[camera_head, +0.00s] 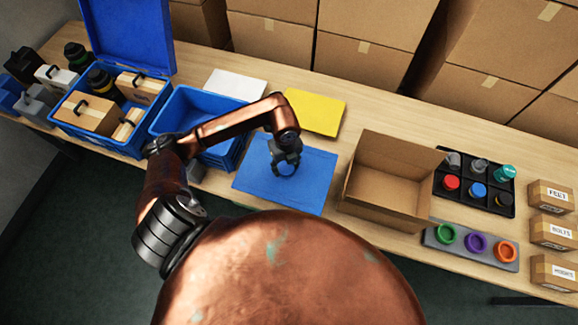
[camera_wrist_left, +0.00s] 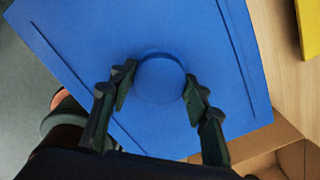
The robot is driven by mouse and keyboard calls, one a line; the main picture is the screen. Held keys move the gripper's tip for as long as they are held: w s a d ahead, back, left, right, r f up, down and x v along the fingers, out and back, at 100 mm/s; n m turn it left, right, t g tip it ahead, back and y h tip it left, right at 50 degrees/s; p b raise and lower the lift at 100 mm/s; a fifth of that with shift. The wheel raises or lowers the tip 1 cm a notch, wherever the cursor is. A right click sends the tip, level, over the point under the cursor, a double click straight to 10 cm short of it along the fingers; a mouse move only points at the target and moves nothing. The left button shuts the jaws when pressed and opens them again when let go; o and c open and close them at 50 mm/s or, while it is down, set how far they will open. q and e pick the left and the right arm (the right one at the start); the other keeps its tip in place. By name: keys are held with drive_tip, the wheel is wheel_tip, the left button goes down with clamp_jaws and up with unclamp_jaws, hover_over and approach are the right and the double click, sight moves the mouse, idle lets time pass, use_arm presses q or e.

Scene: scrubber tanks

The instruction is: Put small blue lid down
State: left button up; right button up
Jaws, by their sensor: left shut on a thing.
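The small blue lid (camera_head: 307,185) is a flat blue panel with a round raised knob. It lies roughly level over the table's front part, between an open blue bin and a cardboard box. It fills much of the left wrist view (camera_wrist_left: 205,55), with the knob (camera_wrist_left: 160,78) between my fingers. My left gripper (camera_head: 286,168) is shut on that knob from above; its dark fingers also show in the left wrist view (camera_wrist_left: 158,88). I cannot tell whether the lid touches the table. My right gripper is not in view.
An open blue bin (camera_head: 222,103) stands left of the lid, and an open cardboard box (camera_head: 385,208) close to its right. A white panel (camera_head: 236,84) and a yellow panel (camera_head: 315,112) lie behind. A black tray (camera_head: 474,182) of jars stands farther right.

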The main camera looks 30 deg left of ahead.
use_arm(q)
drive_tip(key=w+f, duration=0.2)
drive_tip(key=a+f, duration=0.1)
drive_tip(key=f, duration=0.1)
drive_tip(key=shift+w+f+b, duration=0.1)
drive_tip(key=shift+w+b, duration=0.2)
drive_tip(key=shift+w, duration=0.1)
drive_tip(key=shift+w+a+f, duration=0.1)
drive_tip(key=shift+w+f, duration=0.2)
drive_tip(key=shift+f, duration=0.05)
drive_tip(key=shift+w+f, duration=0.2)
drive_tip(key=shift+f, duration=0.1)
wheel_tip(320, 180, down, 2)
drive_tip(key=shift+a+f, duration=0.1)
drive_tip(key=shift+f, duration=0.15)
drive_tip(key=shift+f+b, duration=0.3)
drive_tip(key=shift+f, duration=0.05)
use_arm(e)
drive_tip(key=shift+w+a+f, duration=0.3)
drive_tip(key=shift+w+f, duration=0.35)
use_arm(q)
drive_tip(key=shift+f, duration=0.1)
drive_tip(key=o, duration=1.3)
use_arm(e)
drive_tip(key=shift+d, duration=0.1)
